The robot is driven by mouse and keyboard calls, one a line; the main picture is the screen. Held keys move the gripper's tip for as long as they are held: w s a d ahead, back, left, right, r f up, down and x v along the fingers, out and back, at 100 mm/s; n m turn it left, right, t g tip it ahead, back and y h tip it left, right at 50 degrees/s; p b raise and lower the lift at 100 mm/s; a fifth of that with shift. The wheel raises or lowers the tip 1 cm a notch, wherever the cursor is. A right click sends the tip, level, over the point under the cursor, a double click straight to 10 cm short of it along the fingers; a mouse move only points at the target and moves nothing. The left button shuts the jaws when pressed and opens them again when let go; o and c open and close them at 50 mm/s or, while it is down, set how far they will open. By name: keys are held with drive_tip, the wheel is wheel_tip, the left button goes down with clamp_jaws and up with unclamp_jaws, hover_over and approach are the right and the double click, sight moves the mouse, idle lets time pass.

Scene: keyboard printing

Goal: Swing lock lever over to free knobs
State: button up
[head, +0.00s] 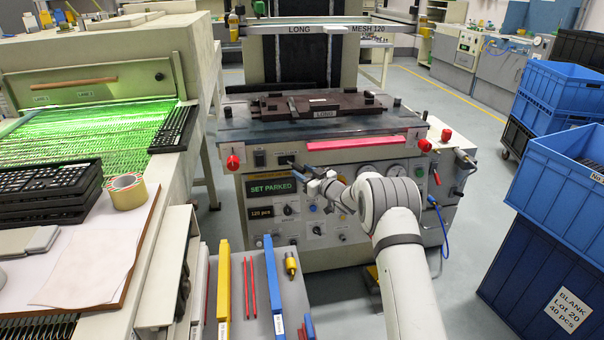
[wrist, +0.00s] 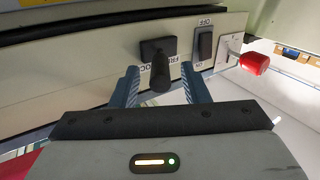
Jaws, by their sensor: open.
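The lock lever (wrist: 160,72) is a black handle on a dark block on the machine's pale front panel, near the middle of the wrist view. The FREE and LOCK lettering beside it appears upside down and is partly hidden. In the wrist view my gripper (wrist: 160,88) is open, with one blue-grey finger on each side of the handle. I cannot tell whether either finger touches it. In the head view the lever (head: 287,160) is small, and my gripper (head: 310,175) reaches the panel just right of and below it.
An ON/OFF rocker switch (wrist: 206,42) and a red-knobbed lever (wrist: 254,62) sit close beside the lock lever. Below it in the head view is the SET PARKED display (head: 270,188). A side bench (head: 262,310) holds coloured tools, and blue crates (head: 555,165) stand right.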

drive_tip(key=shift+w+a, duration=0.15)
drive_tip(key=shift+a, duration=0.05)
clamp_jaws()
idle(0.4)
